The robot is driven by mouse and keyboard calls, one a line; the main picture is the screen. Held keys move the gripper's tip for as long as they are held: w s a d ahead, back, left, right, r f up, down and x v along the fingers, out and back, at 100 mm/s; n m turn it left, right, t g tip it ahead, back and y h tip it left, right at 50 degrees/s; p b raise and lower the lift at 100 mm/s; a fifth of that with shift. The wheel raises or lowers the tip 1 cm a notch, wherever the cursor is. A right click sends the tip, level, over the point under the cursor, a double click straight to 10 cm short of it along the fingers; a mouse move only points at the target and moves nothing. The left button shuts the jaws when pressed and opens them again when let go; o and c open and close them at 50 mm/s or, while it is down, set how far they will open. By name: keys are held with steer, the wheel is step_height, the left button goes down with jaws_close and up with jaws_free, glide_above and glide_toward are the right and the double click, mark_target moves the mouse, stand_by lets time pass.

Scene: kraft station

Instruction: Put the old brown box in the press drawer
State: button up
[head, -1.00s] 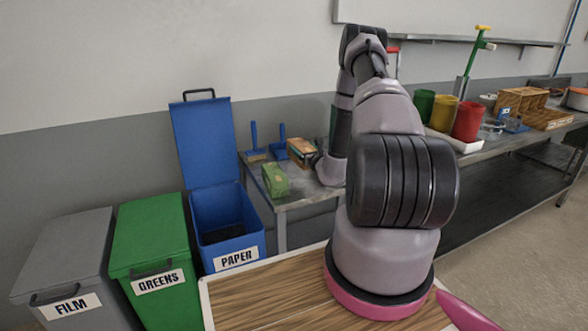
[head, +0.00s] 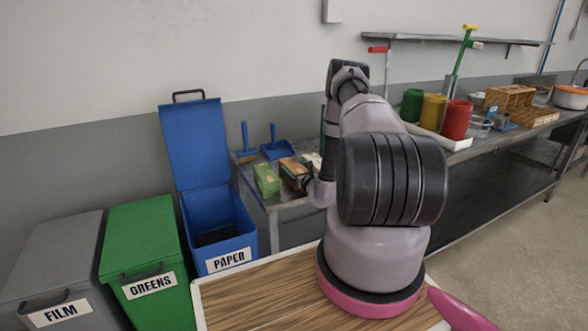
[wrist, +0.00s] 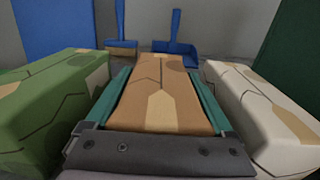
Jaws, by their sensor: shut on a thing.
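The brown box (head: 293,174) has a tan label and dark lines on its top. It is at the small metal table, between a green box and a white box. In the wrist view the brown box (wrist: 160,100) lies lengthwise between the teal fingers of my gripper (wrist: 162,88), which is shut on its two sides. In the head view my arm hides most of the gripper. I cannot make out a press drawer in either view.
The green box (wrist: 55,95) is close on the left, the white box (wrist: 262,110) on the right. A blue brush (head: 246,142) and blue dustpan (head: 276,145) are behind. An open blue PAPER bin (head: 218,225) stands left of the table. A long bench (head: 500,135) holds coloured canisters.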

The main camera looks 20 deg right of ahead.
steer(key=o, duration=1.1)
